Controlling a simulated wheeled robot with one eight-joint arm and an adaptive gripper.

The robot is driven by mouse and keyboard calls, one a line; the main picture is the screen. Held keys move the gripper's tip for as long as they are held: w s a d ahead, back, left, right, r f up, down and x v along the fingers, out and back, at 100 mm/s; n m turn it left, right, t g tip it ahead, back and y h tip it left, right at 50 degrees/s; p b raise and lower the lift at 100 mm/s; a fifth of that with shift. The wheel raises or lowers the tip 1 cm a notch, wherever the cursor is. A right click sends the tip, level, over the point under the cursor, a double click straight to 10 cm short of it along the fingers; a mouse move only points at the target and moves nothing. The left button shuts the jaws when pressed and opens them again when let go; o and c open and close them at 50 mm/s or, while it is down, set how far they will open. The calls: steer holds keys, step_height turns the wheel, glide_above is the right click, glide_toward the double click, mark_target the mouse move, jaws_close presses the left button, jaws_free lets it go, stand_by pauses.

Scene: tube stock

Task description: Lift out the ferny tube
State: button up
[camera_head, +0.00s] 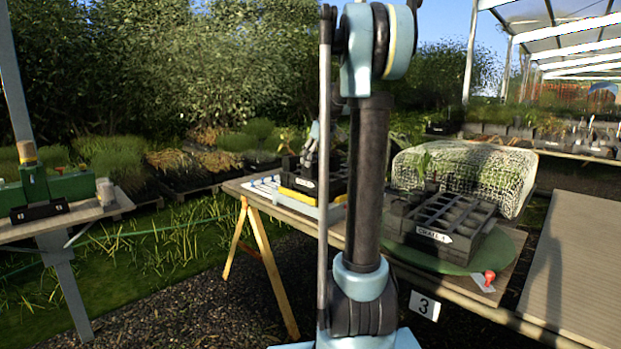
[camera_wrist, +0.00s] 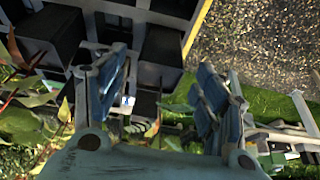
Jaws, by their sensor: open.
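My gripper (camera_wrist: 163,72) is open in the wrist view, its two blue fingers apart with no object held between them. In the head view my gripper (camera_head: 313,143) is small, beside a black crate (camera_head: 297,172) on the far part of the table and partly hidden by my arm. The wrist view shows a crate (camera_wrist: 152,16) with dark square cells beyond the fingers. Green and reddish leaves (camera_wrist: 25,118) spread at the left, close to the left finger. I cannot tell which plant is the ferny tube.
A red knob (camera_head: 489,276) lies near the table edge. A green stand (camera_head: 52,188) is on the left table.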

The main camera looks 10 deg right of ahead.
mark_target(313, 161)
steer(key=shift+x, duration=1.85)
steer(key=shift+w+r, duration=0.1)
steer(key=c, duration=1.3)
